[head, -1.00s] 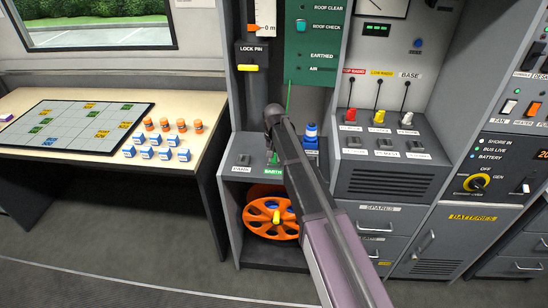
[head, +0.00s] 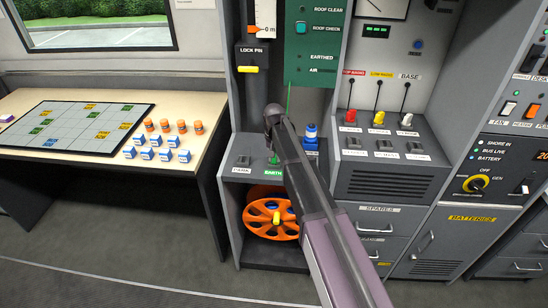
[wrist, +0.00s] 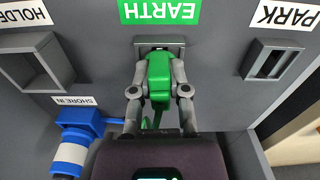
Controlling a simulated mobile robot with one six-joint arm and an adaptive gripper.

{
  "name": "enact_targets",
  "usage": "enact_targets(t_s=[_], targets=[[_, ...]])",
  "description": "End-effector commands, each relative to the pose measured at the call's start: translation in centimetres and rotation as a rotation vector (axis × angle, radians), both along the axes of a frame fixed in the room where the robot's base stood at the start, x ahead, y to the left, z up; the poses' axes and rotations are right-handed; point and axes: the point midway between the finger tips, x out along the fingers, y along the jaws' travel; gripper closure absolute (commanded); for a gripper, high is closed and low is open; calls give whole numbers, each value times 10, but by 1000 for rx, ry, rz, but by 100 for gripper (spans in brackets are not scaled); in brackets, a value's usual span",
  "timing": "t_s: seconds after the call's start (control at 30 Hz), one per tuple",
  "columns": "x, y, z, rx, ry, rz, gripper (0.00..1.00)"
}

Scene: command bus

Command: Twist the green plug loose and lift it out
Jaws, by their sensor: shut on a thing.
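The green plug (wrist: 158,75) sits at the EARTH socket (wrist: 160,43) in the wrist view, which shows the panel upside down. My gripper (wrist: 158,90) is shut on the plug, one finger on each side. The plug's far end is at the socket's front; how deep it sits inside cannot be seen. In the head view, a small part of the green plug (head: 274,159) shows beside my arm, which hides most of it and my fingers. A thin green cable rises behind my arm.
A PARK socket (wrist: 270,61) and a HOLDER socket (wrist: 36,65) flank the EARTH socket. A blue SHORE IN plug (wrist: 76,143) is close to my gripper. An orange reel (head: 270,219) stands in the bay below. Switches and drawers are to the right.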

Motion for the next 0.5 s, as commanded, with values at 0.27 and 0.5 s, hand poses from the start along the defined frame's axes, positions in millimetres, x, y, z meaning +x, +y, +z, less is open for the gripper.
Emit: enact_targets(t_s=[0.27, 0.5], targets=[[0, 0, 5, 0, 0, 0, 100], [0, 0, 8, 0, 0, 0, 100]])
